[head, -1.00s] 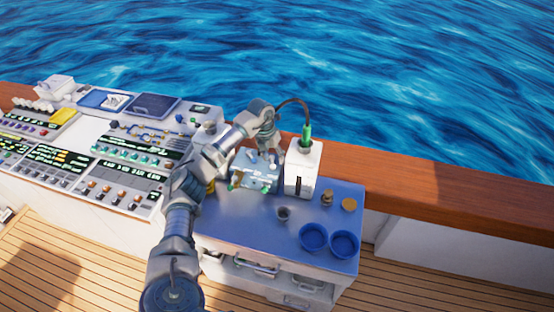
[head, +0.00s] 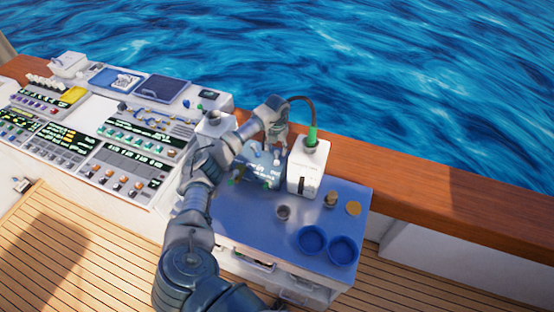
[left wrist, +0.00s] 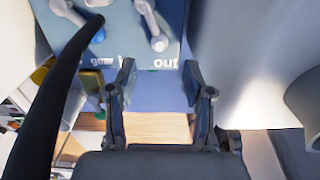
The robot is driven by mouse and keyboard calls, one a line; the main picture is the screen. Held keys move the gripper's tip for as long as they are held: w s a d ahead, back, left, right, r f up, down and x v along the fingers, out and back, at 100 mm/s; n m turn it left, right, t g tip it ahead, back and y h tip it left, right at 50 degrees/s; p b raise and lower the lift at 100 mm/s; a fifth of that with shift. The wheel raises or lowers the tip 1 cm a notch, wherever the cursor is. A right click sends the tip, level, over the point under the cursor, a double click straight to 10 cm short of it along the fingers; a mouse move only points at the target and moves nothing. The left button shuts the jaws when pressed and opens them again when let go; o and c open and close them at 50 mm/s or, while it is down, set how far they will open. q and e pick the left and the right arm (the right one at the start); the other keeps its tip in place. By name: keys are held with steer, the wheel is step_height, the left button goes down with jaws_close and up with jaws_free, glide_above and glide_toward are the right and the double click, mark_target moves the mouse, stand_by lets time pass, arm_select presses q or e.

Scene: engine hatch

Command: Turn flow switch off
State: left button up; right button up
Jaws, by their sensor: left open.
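A blue-grey switch box (head: 262,172) with white lettering stands on the blue-topped bench, partly hidden by my left arm. In the left wrist view the box (left wrist: 121,45) shows grey levers and the words "gear" and "out". One lever (left wrist: 151,25) points down towards "out". I cannot read a flow label. My left gripper (head: 277,148) is over the back of the box in the head view. In the left wrist view the gripper (left wrist: 158,78) is open and empty, its fingertips near the lettered edge. Whether it touches the box is unclear. My right gripper is not in view.
A white box (head: 305,172) with a green plug and dark cable stands right beside the switch box. Blue dishes (head: 312,240) and small cups sit on the bench (head: 250,215). A control console (head: 120,140) is at left; a wooden rail (head: 430,185) runs behind.

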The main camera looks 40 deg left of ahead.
mark_target(277, 161)
arm_select(q)
step_height(277, 161, down, 8)
steer(key=shift+p, duration=0.3)
